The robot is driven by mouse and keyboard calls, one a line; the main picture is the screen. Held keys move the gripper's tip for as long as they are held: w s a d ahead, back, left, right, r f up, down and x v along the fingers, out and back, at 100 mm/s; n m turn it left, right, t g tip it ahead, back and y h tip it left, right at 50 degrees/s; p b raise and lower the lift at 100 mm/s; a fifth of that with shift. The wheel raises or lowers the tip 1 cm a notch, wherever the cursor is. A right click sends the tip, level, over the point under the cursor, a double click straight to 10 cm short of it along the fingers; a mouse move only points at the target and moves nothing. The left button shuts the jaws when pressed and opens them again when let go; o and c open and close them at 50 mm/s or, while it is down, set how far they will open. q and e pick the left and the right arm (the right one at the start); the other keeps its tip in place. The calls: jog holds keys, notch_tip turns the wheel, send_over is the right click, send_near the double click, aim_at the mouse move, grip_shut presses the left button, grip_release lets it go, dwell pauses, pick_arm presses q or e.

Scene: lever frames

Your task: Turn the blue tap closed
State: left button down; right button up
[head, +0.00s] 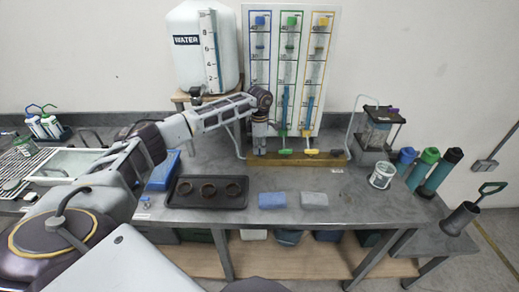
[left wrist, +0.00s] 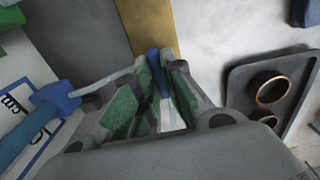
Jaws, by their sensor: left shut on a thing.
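The blue tap (left wrist: 153,60) shows in the left wrist view as a narrow blue handle between my left fingers. My left gripper (left wrist: 160,78) is shut on it, with the green finger pads on either side. In the head view my left gripper (head: 261,146) points down in front of the blue column of the gauge board (head: 334,60), and it hides the blue tap there. How far the tap is turned cannot be told. My right gripper is not in view.
A green tap (head: 285,151) and a yellow tap (head: 311,151) sit close on the right along the wooden base (head: 290,160). A white water tank (head: 190,60) stands behind my arm. A dark tray (head: 206,202) with rings and two sponges (head: 272,200) lie in front.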

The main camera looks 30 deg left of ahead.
pick_arm(q)
jog(key=shift+r+m, duration=0.1)
jog(key=shift+m, duration=0.2)
jog(key=c, duration=1.5)
grip_release()
notch_tip(320, 180, up, 12)
dwell(0.4)
